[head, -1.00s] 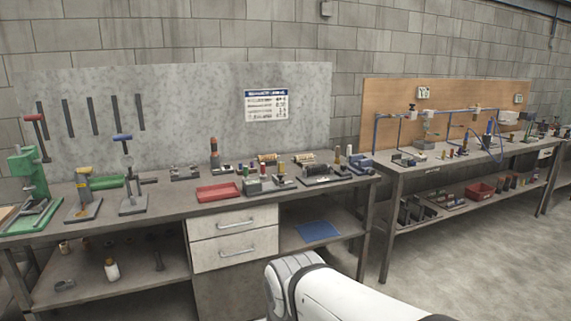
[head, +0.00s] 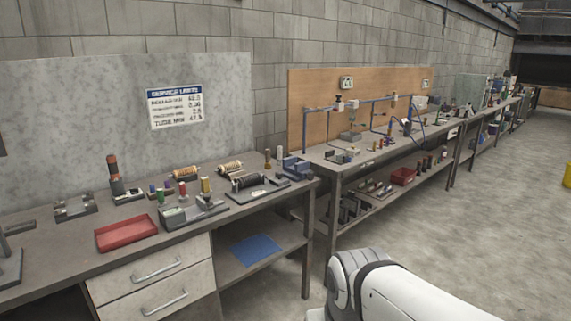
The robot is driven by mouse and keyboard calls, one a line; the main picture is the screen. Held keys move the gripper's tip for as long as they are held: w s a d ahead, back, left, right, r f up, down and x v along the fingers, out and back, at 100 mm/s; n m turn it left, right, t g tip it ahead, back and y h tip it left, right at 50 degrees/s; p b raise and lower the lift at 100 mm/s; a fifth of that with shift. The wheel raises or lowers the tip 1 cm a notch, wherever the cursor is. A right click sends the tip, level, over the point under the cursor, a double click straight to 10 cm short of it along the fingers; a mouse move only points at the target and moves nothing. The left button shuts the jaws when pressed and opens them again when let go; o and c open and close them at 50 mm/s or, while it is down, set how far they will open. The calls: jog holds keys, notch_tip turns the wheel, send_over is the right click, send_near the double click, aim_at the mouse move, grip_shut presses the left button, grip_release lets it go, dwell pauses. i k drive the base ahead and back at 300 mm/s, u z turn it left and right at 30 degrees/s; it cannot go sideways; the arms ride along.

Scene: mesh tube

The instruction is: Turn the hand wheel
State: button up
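I cannot make out a hand wheel in the head view; the small fittings on the far benches are too small to tell apart. The near workbench (head: 60,258) carries several small devices on its top. A second bench (head: 325,160) with a blue pipe frame (head: 304,130) stands beyond it to the right. Part of my white arm (head: 385,290) shows at the bottom right. My gripper is outside the view.
Open concrete floor (head: 480,215) runs along the right. A yellow object (head: 567,174) stands at the right edge.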

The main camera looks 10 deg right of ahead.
aim_at(280, 174)
jog(key=z, duration=0.65)
jog(key=i, duration=1.4)
jog(key=u, duration=0.35)
jog(key=i, duration=1.2)
jog(key=u, duration=0.9)
jog(key=i, duration=0.35)
jog(key=u, duration=0.4)
